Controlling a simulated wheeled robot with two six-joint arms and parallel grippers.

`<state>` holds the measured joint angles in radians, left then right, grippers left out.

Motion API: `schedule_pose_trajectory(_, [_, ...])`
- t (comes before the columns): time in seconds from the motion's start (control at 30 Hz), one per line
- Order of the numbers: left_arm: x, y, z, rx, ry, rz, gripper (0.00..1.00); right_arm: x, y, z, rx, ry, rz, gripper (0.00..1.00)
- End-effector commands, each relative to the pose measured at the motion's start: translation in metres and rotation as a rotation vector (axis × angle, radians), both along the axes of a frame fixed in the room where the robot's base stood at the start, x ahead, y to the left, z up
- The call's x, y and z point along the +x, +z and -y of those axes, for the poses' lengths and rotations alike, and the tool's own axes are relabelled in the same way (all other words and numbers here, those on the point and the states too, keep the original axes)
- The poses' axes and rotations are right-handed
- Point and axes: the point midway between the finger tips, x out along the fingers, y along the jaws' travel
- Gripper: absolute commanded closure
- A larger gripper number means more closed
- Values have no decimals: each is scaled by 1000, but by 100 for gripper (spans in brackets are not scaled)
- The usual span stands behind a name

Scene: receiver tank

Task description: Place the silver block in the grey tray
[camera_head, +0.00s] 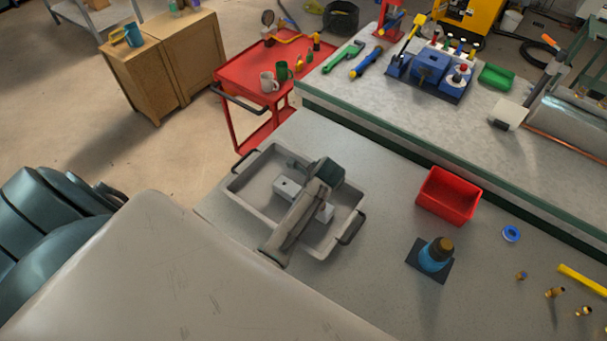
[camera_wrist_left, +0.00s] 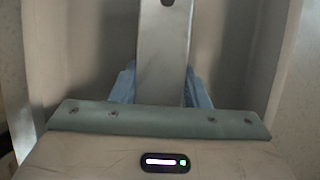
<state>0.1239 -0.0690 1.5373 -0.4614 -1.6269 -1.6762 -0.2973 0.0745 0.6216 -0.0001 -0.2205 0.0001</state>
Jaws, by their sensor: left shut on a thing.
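The grey tray (camera_head: 258,184) sits on the near grey workbench, with dark handles at two ends. My left gripper (camera_head: 309,201) is over the tray and reaches down inside it. The silver block (camera_head: 288,188) shows on both sides of the gripper, within the tray's walls. In the left wrist view the silver block (camera_wrist_left: 163,45), with a hole near its far end, lies between the blue fingers of my left gripper (camera_wrist_left: 160,88), which is shut on it. Whether the block touches the tray floor cannot be told. My right gripper is not in view.
A red bin (camera_head: 448,196) and a blue bottle (camera_head: 436,255) on a dark pad stand right of the tray. Small brass fittings (camera_head: 554,292) and a blue tape roll (camera_head: 511,233) lie farther right. A red cart (camera_head: 262,72) stands behind. Bench between tray and bin is clear.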

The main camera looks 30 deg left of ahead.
Motion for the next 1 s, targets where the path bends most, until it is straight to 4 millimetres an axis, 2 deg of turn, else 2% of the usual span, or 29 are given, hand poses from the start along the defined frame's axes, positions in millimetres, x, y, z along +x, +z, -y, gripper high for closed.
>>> schedule_pose_trajectory(0.4, [1,-3,0,1,0,5,100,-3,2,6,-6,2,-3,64])
schedule_pose_trajectory(0.43, [0,-5,0,0,0,1,52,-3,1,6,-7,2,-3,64])
schedule_pose_trajectory(0.5, [0,-5,0,0,1,1,39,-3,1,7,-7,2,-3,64])
schedule_pose_trajectory(0.53, [0,-5,0,0,0,1,37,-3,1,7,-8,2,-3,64])
schedule_pose_trajectory(0.83, [0,-3,0,0,0,2,37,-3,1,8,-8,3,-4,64])
schedule_pose_trajectory(1.0, [1,13,8,-2,1,6,37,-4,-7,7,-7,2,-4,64])
